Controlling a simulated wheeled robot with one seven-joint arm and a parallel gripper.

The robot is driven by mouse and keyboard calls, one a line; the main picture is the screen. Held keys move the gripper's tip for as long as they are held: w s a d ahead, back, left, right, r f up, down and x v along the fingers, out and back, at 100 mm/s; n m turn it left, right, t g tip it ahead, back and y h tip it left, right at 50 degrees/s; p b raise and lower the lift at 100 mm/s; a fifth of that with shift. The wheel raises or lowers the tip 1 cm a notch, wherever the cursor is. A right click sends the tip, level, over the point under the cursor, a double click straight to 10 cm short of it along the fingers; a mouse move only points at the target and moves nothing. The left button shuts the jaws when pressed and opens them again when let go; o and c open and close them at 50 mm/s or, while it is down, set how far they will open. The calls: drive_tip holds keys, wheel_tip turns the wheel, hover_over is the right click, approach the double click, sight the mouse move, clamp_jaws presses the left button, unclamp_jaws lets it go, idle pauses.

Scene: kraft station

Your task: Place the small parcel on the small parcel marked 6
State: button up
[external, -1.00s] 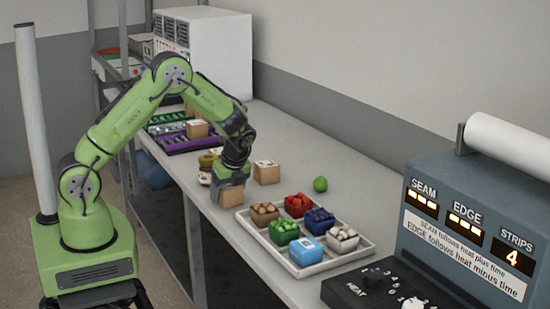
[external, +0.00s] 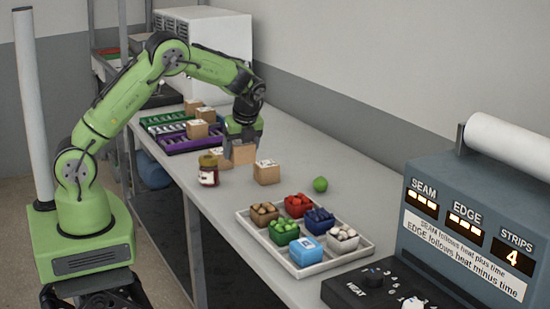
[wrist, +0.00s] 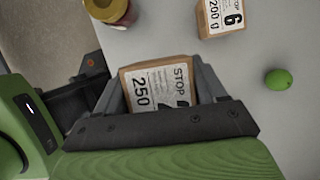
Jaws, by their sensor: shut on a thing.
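My gripper (external: 243,142) is shut on a small brown parcel (external: 243,155), which appears raised above the bench. In the wrist view this held parcel (wrist: 160,85) sits between both fingers; its label reads STOP and 250, and its stop number is partly hidden. The small parcel marked 6 (wrist: 222,17) shows at the top of the wrist view with a 200 g label. In the external view the parcel marked 6 (external: 266,174) stands on the bench, nearer the camera and slightly right of the held parcel. The two look apart.
A jar (external: 208,170) stands left of the parcel marked 6, with another parcel (external: 222,160) behind it. A green lime (external: 320,184) lies to the right. A white tray (external: 262,243) of small baskets lies in front. Parcels and coloured racks (external: 180,146) are farther back.

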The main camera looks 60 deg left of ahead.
drive_tip(key=w+a+r+m+t+h+p, duration=0.1)
drive_tip(key=w+a+r+m+t+p, duration=0.35)
drive_tip(key=w, duration=0.65)
drive_tip(key=m+g, duration=0.2)
drive_tip(key=m, duration=0.1)
approach(269, 161)
drive_tip(key=x, duration=0.6)
drive_tip(key=shift+a+b, duration=0.15)
drive_tip(key=shift+b, duration=0.15)
drive_tip(key=o, duration=1.2)
drive_tip(key=shift+f, duration=0.15)
drive_tip(key=shift+o, duration=0.2)
